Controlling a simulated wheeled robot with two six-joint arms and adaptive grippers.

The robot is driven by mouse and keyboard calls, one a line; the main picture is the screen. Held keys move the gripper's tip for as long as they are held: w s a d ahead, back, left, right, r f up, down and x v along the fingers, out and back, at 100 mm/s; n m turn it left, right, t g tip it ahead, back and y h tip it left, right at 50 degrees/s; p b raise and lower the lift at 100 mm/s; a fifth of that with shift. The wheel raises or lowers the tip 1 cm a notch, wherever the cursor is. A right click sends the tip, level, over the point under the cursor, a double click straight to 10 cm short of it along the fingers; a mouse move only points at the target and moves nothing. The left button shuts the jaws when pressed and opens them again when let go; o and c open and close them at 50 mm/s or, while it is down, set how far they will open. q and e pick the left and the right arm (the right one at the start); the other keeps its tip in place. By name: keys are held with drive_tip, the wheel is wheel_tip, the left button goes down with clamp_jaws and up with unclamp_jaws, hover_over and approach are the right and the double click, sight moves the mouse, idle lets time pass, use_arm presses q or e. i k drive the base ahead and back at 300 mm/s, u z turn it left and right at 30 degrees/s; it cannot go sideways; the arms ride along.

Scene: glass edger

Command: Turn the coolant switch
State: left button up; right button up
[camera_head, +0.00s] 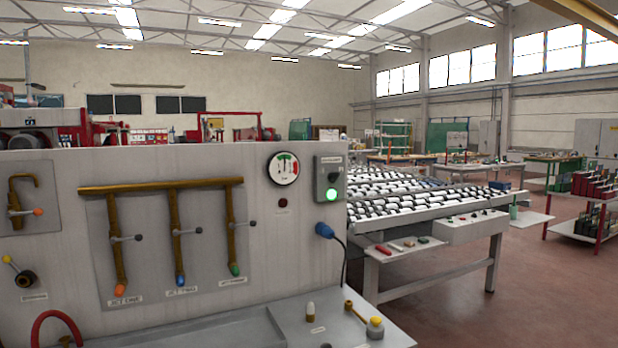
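A grey switch box (321,185) is mounted at the upper right end of the pale machine panel (270,240). It carries a small black knob (333,178) and a lit green lamp (332,194) below the knob. A label sits at its top, too small to read, so I cannot confirm that this is the coolant switch. The knob's exact turn position is too small to tell. Neither of my grippers shows in the head view.
A round gauge (283,168) and a dark red lamp (283,202) are left of the box. A blue plug (324,230) with a black cable sits below. Brass pipes (160,187) with several valves are further left. A ledge (345,325) juts out below; a roller table (430,205) stands behind.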

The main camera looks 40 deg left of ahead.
sight(332, 176)
drive_tip(key=u, duration=0.7)
drive_tip(key=i, duration=0.75)
drive_tip(key=u, duration=0.85)
